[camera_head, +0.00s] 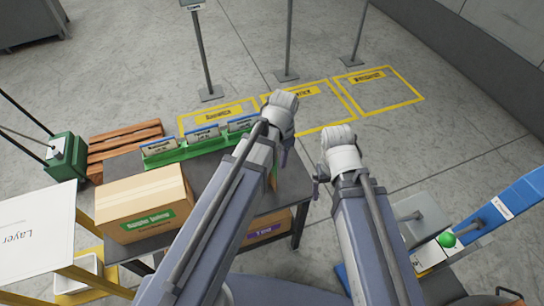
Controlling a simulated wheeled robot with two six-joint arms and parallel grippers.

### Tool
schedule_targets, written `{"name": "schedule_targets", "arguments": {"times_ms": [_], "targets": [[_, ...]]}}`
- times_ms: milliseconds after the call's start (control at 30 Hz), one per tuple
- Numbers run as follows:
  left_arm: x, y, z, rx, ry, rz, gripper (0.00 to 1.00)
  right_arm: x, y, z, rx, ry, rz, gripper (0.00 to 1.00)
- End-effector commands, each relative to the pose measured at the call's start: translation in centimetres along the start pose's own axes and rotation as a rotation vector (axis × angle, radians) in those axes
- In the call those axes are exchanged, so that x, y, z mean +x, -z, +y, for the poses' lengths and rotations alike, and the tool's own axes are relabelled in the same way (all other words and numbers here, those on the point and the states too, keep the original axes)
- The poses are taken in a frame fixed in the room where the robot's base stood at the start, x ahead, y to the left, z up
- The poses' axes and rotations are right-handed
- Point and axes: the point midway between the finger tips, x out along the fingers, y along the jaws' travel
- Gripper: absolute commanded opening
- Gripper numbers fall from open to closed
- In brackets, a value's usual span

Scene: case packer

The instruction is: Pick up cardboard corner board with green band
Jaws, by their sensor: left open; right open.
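I cannot make out a cardboard corner board with a green band for certain. A small brown piece (273,178) shows at the table's right end, mostly hidden behind my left arm. My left gripper (284,150) is open, above the right end of the dark table (290,200); its fingers are mostly hidden by the wrist. My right gripper (318,178) is open over the floor right of the table, also largely hidden. Neither visibly holds anything.
A cardboard box with a green label (146,200) and a green rack (190,153) with several labelled blocks stand on the table. A purple-labelled box (268,228) sits below. A wooden pallet (122,140) is left; a blue chute (515,202) is right. Yellow-marked floor beyond looks mostly clear.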

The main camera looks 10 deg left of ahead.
Motion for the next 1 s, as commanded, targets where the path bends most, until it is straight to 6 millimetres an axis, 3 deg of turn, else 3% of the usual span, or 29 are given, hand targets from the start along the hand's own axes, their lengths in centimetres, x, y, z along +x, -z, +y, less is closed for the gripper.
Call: {"name": "schedule_targets", "arguments": {"times_ms": [33,100,300,667,1000], "targets": [[-1.7,0.8,-2.0,0.045,-0.005,0.007,0.41,-1.7,-0.1,0.1,0.001,0.0,0.0,0.92],[-2.6,1.1,-3.8,0.115,-0.01,0.016,0.41,-2.6,-0.2,0.2,0.002,0.001,0.0,0.92],[-3.9,1.5,-7.1,0.248,-0.018,0.035,0.41,-4.0,-0.2,0.4,0.005,0.001,0.0,0.92],[-3.1,1.5,-7.6,0.279,-0.018,0.039,0.41,-3.2,-0.2,0.3,0.004,0.001,0.0,0.92],[1.3,1.6,-7.5,0.278,-0.018,0.039,0.41,1.2,0.1,-0.1,-0.005,-0.001,0.0,0.92]]}}
